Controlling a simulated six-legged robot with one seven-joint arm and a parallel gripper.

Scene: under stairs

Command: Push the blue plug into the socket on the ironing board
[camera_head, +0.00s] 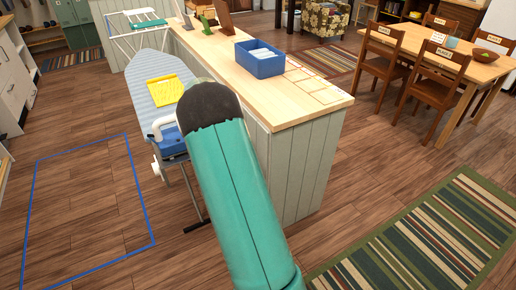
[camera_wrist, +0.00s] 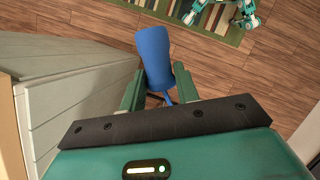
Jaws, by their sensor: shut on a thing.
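The blue plug (camera_wrist: 153,58) is in my gripper (camera_wrist: 158,72) in the wrist view, between the two green fingers, with a thin blue strip below it. The ironing board (camera_head: 153,68) has a pale blue striped cover and stands left of the counter in the head view. A white and blue iron (camera_head: 172,142) sits at its near end, partly behind my arm. A small white part (camera_head: 156,170) shows below that end; I cannot tell whether it is the socket. My arm hides the gripper and plug in the head view.
A yellow folded cloth (camera_head: 165,90) lies on the board. The wooden counter (camera_head: 290,110) holds a blue bin (camera_head: 260,63) and stands close to my arm. A blue floor outline (camera_head: 138,190) is at left. A striped rug (camera_head: 420,245) and dining table (camera_head: 440,52) are at right.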

